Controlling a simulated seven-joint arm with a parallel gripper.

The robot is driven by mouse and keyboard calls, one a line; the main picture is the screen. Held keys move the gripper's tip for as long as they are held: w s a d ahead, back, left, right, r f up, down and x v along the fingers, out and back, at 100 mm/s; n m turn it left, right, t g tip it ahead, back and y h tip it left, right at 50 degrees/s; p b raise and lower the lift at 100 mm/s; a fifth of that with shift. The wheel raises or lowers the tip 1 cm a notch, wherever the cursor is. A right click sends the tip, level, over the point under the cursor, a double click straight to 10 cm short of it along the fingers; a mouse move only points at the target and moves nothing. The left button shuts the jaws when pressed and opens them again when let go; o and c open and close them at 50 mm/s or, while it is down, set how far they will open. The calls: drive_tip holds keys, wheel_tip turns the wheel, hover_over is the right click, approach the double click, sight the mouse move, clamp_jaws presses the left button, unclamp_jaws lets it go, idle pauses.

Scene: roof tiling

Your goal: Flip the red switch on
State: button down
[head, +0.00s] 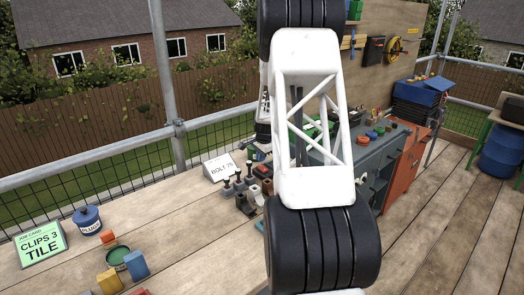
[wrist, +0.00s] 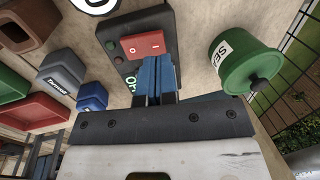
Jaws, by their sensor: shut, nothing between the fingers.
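The red switch (wrist: 142,45) is a rocker marked with a circle and a bar, set in a dark panel (wrist: 118,22) in the wrist view. Which side is pressed down is hard to tell. My gripper (wrist: 157,60) has blue fingers, shut together and empty. Its fingertips are at the lower edge of the switch, right of its middle, near the bar mark. Whether they touch it I cannot tell. In the head view my arm covers the middle of the scene, and I cannot make out the switch or the fingertips clearly.
A green pot (wrist: 248,62) stands close right of the gripper in the wrist view. In the head view, a job card (head: 41,243) stands on planks left, and a grey cabinet (head: 373,160) right.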

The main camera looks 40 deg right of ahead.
sight(260, 166)
drive_tip(key=shift+w+f, duration=0.15)
drive_tip(key=shift+f, duration=0.55)
drive_tip(key=shift+w+f, duration=0.1)
drive_tip(key=shift+f, duration=0.6)
drive_tip(key=shift+w, duration=0.1)
drive_tip(key=shift+w+f+g, duration=0.1)
drive_tip(key=shift+f+g, duration=0.2)
drive_tip(key=shift+g, duration=0.1)
drive_tip(key=shift+s, duration=0.2)
drive_tip(key=shift+s+r, duration=0.3)
drive_tip(key=shift+s, duration=0.25)
drive_tip(key=shift+r, duration=0.1)
